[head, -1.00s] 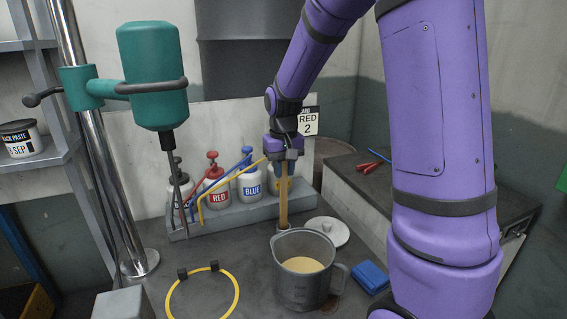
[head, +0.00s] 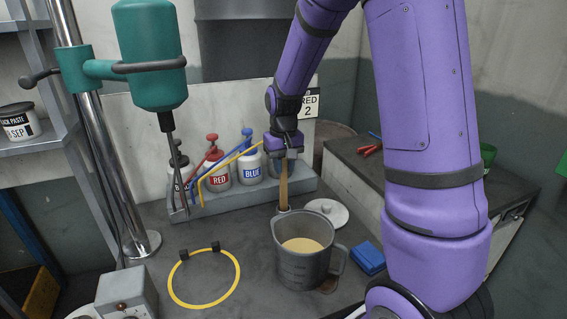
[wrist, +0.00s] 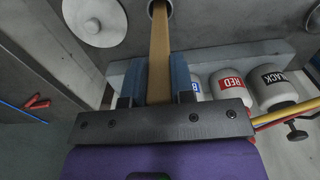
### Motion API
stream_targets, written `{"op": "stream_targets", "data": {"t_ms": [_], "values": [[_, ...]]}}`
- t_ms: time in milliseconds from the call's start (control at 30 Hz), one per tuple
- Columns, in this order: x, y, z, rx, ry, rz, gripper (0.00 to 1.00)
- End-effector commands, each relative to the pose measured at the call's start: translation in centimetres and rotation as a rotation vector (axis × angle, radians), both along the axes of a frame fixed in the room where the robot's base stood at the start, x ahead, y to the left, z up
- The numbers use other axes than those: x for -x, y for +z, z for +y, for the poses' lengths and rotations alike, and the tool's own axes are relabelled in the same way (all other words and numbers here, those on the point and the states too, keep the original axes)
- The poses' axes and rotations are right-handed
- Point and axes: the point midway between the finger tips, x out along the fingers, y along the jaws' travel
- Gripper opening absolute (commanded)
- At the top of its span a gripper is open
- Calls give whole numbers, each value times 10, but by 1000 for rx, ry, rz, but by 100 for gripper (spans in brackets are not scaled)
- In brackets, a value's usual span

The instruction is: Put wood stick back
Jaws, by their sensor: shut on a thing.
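The wood stick (head: 284,184) is a flat tan stick standing about upright behind the grey jug. My gripper (head: 284,154) is shut on its upper part. In the wrist view the stick (wrist: 160,50) lies between the two blue finger pads of my gripper (wrist: 155,80). Its far end meets a small round holder (wrist: 174,8), which also shows at the stick's foot in the head view (head: 283,210). The end looks to be inside the rim, but how deep is hidden. The grey measuring jug (head: 302,268) holds cream liquid and stands just in front.
Pump bottles, including RED (head: 220,176) and BLUE (head: 251,170), stand in a grey rack (head: 235,199) behind. A white round lid (head: 327,211) lies right of the stick. A blue block (head: 369,258) and yellow ring (head: 203,278) lie nearby. A green mixer (head: 150,55) stands left.

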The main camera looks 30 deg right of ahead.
Motion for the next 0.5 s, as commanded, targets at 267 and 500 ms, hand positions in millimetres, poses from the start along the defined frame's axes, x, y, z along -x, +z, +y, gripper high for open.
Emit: {"op": "stream_targets", "data": {"t_ms": [267,500], "values": [[0,0,0,0,0,0,39],[0,0,0,0,0,0,53]]}}
